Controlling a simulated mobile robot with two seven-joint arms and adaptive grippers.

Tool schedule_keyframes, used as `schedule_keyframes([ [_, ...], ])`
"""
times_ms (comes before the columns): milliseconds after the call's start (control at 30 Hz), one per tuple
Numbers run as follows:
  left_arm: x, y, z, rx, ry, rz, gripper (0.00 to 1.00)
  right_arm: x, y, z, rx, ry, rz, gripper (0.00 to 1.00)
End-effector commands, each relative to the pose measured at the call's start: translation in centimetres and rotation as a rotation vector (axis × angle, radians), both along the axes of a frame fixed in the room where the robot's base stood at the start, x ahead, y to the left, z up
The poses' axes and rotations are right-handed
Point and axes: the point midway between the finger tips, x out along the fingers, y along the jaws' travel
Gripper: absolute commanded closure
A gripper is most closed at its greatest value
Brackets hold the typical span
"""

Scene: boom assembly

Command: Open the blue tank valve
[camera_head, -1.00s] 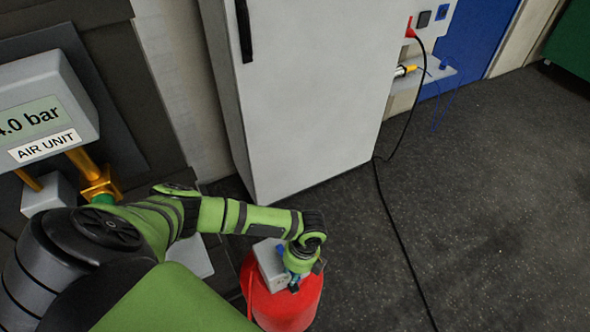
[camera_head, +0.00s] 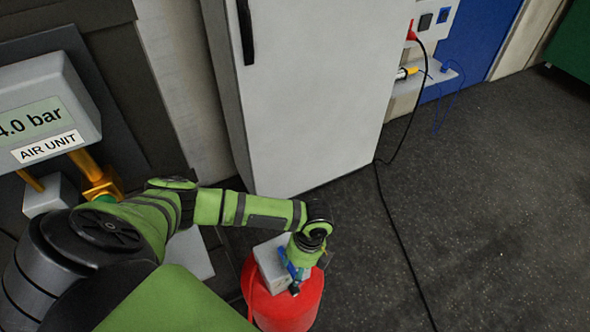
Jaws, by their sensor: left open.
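The red tank (camera_head: 283,309) stands on the floor at the bottom middle, with a grey box (camera_head: 268,265) on top. The blue valve (camera_head: 287,262) shows as a small blue part beside the grey box, partly covered by my wrist. My left gripper (camera_head: 303,278) points down just above the tank top, close beside the blue valve. Its jaws are open, with small dark fingertips. The wrist hides part of the jaws, and I cannot tell whether they touch the valve. My right gripper is not in view.
A tall light-grey cabinet (camera_head: 305,95) stands behind the tank. The air unit (camera_head: 45,105), reading 4.0 bar, is at the left. A black cable (camera_head: 388,215) runs down from a red plug across the dark floor. The floor at the right (camera_head: 500,200) is clear.

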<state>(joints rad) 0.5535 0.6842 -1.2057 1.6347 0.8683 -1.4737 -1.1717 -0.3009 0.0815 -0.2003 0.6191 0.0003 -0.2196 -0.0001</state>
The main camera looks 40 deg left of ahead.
Motion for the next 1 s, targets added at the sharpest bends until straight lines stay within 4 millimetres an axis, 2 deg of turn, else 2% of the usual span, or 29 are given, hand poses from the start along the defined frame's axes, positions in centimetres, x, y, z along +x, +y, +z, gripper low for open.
schedule_keyframes([
  [33,0.3,-0.1,1.2,-0.002,-0.005,-0.001,0.46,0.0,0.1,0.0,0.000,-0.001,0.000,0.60],
  [200,0.9,-0.4,4.6,-0.001,-0.004,-0.002,0.46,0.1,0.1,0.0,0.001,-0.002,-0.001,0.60],
  [400,1.2,-0.7,7.0,0.000,-0.001,-0.001,0.46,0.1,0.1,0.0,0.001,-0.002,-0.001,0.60],
  [567,1.2,-0.7,7.6,0.001,0.000,-0.001,0.46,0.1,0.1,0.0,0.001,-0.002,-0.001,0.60],
  [1000,1.2,-0.7,7.5,0.000,0.001,-0.001,0.46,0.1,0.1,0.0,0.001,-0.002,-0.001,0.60],
])
